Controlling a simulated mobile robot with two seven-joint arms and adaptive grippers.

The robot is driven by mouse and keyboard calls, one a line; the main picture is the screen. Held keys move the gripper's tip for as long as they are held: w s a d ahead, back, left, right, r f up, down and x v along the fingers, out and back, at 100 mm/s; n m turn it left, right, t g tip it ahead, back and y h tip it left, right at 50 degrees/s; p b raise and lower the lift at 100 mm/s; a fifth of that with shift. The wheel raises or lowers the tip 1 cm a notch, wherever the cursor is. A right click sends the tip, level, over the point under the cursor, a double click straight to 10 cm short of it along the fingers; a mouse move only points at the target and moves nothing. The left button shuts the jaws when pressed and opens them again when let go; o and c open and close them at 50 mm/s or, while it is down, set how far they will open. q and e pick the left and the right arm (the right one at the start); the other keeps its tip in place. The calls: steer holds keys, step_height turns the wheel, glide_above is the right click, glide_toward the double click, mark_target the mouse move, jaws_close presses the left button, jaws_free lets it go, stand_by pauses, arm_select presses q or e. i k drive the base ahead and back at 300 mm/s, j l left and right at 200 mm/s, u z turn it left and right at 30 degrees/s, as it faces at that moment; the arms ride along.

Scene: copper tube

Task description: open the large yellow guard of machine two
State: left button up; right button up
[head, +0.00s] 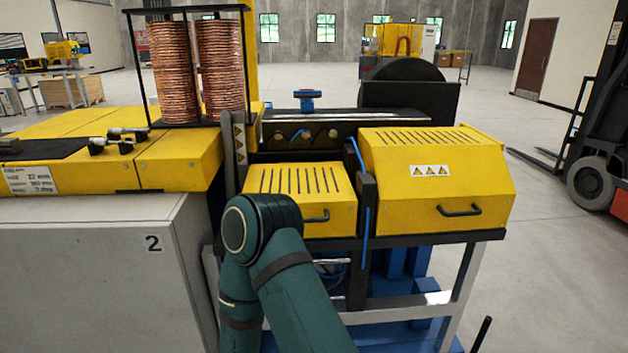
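The large yellow guard (440,175) is on the right part of the machine. It is down over its section, with a slotted top, a warning label with triangles and a black handle (460,210) on its sloped front. The grey cabinet (110,275) at left carries the number 2. A dark green arm link of mine rises from the bottom and bends in front of the smaller guard. Neither gripper shows in the head view, so their states are hidden. Nothing touches the large guard's handle in this view.
A smaller slotted yellow guard (300,185) sits left of the large one, partly behind my arm. Copper coils (172,75) stand in a black frame at back left. A forklift (590,170) stands at right. Floor (545,260) right of the machine is clear.

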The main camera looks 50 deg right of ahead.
mark_target(446, 179)
steer(key=z, duration=2.4)
